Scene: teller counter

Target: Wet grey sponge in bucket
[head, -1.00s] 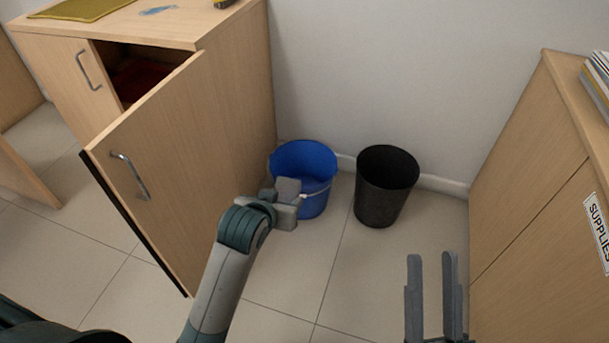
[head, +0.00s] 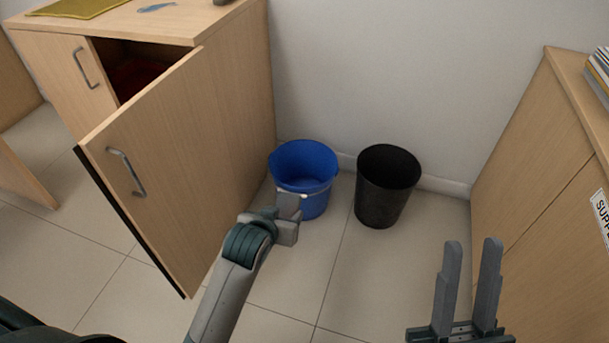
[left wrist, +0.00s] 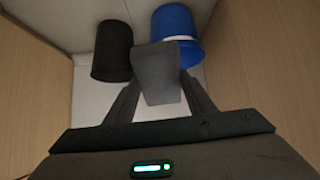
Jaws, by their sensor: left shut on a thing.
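The blue bucket (head: 304,166) stands upright on the floor between the open cabinet and a black bin. It also shows at the top of the left wrist view (left wrist: 176,22). My left gripper (head: 288,218) is shut on the grey sponge (head: 289,205), in front of the bucket in the head view. In the left wrist view the sponge (left wrist: 158,75) sticks out between the fingers and overlaps the bucket's lower edge. The bucket's bottom inside is not clearly visible, and I cannot tell whether it holds water. My right gripper (head: 471,268) is open and empty at the lower right.
The black bin (head: 387,186) stands close to the right of the bucket. The open cabinet door (head: 160,175) juts out on the left, and a supplies cabinet (head: 545,200) stands on the right. The floor (head: 350,265) in front is clear.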

